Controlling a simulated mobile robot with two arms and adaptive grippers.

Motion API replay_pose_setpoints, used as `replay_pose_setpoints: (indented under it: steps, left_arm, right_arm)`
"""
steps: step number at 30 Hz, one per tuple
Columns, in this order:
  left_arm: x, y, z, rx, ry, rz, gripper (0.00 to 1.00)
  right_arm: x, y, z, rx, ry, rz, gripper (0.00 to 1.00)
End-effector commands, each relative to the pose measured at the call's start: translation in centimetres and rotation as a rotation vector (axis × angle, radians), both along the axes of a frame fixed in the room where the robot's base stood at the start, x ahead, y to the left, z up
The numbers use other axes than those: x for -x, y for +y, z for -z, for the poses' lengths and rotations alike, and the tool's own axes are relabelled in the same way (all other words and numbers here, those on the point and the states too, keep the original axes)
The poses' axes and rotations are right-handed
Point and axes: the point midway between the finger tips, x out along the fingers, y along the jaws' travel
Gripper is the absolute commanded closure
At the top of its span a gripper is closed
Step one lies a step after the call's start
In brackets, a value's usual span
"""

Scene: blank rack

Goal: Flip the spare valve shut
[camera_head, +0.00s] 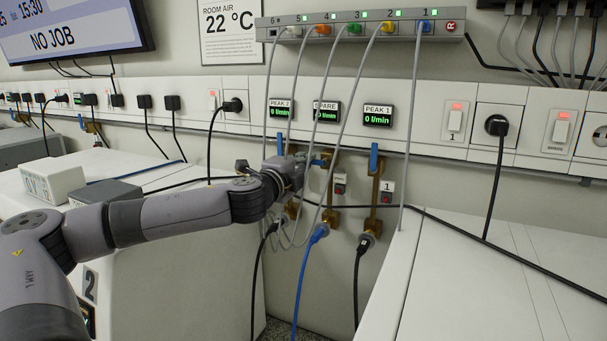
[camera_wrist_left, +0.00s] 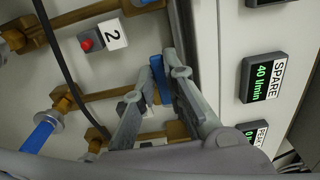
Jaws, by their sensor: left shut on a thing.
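The spare valve's blue handle (camera_wrist_left: 160,80) shows between the fingertips of my left gripper (camera_wrist_left: 158,85) in the wrist view. The gripper is shut on it. The handle looks crosswise to its brass pipe (camera_wrist_left: 101,95), though the fingers hide part of it. The SPARE display (camera_wrist_left: 262,78) reads 40 l/min in the wrist view. In the head view, my left gripper (camera_head: 310,164) is at the wall among the valves, and a bit of the handle (camera_head: 320,162) shows there. A blue hose (camera_head: 303,270) hangs from the spare outlet (camera_head: 320,232). My right gripper is not in view.
Grey cables (camera_head: 343,130) hang in front of the valves. White cabinets (camera_head: 500,285) stand on both sides.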

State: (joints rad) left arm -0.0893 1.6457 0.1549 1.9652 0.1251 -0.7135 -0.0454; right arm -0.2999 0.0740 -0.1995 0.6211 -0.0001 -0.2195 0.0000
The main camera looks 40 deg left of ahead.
Motion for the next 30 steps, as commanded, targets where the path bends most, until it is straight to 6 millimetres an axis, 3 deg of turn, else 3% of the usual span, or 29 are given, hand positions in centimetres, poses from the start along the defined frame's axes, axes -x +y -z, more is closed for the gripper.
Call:
replay_pose_setpoints:
  steps: [10, 11, 19, 30]
  left_arm:
    - [-0.01, -0.11, 0.43, 0.022, 0.003, 0.003, 1.0]
    - [-0.01, -0.11, 0.43, 0.022, 0.003, 0.003, 0.87]
    - [0.0, -0.08, 0.31, 0.019, 0.001, 0.002, 0.69]
    - [0.0, -0.04, -0.02, 0.007, 0.002, 0.001, 0.68]
  right_arm:
    - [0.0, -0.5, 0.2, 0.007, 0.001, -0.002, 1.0]
    - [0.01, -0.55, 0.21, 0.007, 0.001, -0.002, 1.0]
    - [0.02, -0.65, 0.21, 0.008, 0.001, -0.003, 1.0]
    - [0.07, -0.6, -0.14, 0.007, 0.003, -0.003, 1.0]
